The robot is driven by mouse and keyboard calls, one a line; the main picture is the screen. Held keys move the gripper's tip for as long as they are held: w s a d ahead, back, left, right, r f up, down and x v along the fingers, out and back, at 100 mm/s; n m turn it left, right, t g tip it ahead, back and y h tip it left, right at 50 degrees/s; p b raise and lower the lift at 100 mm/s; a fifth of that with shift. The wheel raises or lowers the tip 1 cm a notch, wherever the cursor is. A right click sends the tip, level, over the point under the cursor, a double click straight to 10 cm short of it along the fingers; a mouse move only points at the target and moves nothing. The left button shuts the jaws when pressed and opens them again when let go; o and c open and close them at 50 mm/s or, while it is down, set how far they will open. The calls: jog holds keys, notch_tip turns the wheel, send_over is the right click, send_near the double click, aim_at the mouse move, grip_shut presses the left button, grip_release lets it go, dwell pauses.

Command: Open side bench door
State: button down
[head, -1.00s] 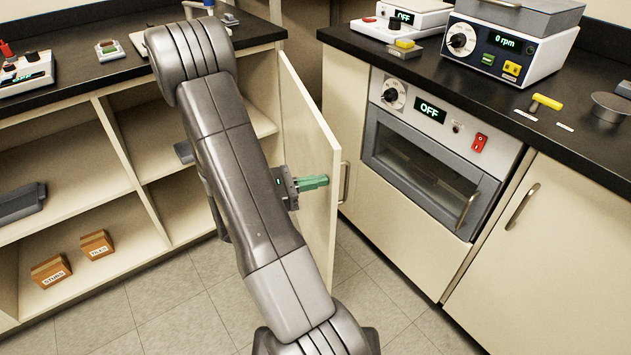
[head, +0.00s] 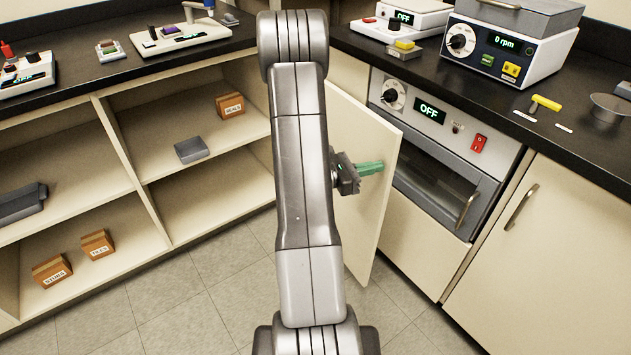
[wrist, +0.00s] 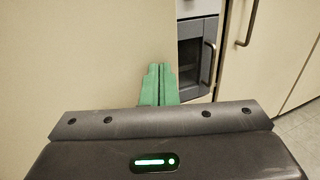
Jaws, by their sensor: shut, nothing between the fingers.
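The side bench door (head: 362,185) is a cream panel that stands swung out from the left bench, past the right side of my arm. My gripper (head: 372,168) has green fingers, shut together with nothing between them. They lie against or very close to the door's inner face, near its free edge. In the wrist view the green fingers (wrist: 159,84) point at the cream door face (wrist: 75,60), which fills the left of the picture. I cannot tell for certain if they touch. The door's handle is hidden.
The open bench shelves (head: 215,165) hold small boxes and a grey block (head: 191,150). At right, an oven (head: 430,150) with a bar handle and a cabinet door (head: 540,240) stand close to the swung door. Tiled floor (head: 180,310) is clear in front.

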jog(key=w+x, duration=0.1)
jog(key=x, duration=0.7)
jog(key=shift+w, duration=0.4)
jog(key=shift+a, duration=0.15)
